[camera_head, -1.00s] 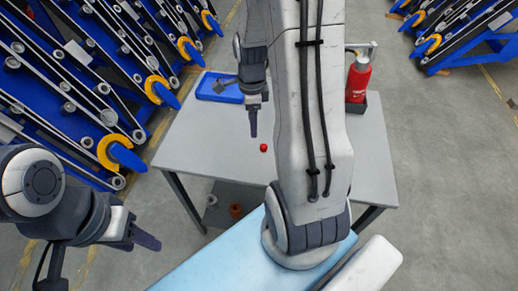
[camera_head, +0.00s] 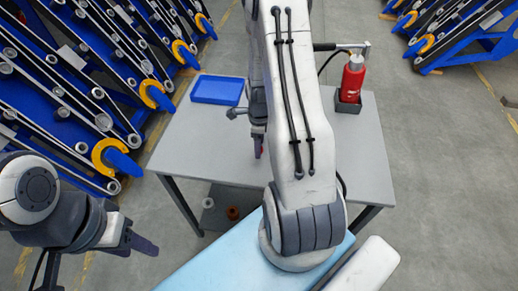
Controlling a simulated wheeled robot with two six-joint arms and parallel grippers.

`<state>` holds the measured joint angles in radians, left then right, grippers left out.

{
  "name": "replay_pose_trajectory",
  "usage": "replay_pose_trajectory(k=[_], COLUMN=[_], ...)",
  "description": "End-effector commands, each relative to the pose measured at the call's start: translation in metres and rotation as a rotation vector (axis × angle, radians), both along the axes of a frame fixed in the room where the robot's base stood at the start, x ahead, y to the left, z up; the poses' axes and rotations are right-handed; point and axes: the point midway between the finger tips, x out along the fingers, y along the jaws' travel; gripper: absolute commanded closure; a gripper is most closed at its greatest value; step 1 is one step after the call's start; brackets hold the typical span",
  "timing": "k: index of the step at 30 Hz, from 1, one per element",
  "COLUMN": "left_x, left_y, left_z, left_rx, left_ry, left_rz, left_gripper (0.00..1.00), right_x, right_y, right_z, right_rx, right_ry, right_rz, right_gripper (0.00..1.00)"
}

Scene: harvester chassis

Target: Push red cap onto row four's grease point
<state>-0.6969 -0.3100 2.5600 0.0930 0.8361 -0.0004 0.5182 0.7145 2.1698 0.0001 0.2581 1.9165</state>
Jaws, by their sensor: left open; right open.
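The red cap (camera_head: 262,151) is on the grey table, mostly hidden behind my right gripper (camera_head: 258,146); only a sliver of red shows. My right gripper points down at the cap, its fingers around or just beside it; I cannot tell which. It is open. My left gripper (camera_head: 143,246) is open and empty at the lower left, off the table. The blue harvester row units (camera_head: 75,85) with yellow-orange rings stand at the left. I cannot make out row four's grease point.
The grey table (camera_head: 195,140) holds a blue tray (camera_head: 217,90) at the back left and a red bottle (camera_head: 352,80) in a dark holder at the back right. More blue units (camera_head: 465,40) stand far right.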

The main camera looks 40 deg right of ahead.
Motion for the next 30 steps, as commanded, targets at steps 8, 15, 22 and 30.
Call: replay_pose_trajectory(k=[8,15,22,30], left_x=[0.000,0.000,0.000,0.000], left_y=[0.000,0.000,0.000,0.000], left_z=[0.000,0.000,0.000,-0.002], left_rx=[0.000,0.000,0.000,0.000], left_ry=[0.000,0.000,0.000,0.000], left_rz=[0.000,0.000,0.000,0.000], left_gripper=[0.50,0.50,0.50,0.50], right_x=[0.000,0.000,0.000,0.001], right_y=[0.000,0.000,0.000,-0.001], right_z=[-0.004,-0.004,-0.004,0.013], right_rx=[-0.001,-0.001,-0.001,-0.003], right_ry=[-0.002,-0.001,-0.001,-0.005], right_rz=[0.000,0.000,0.000,0.000], right_gripper=[0.32,1.00,1.00,1.00])
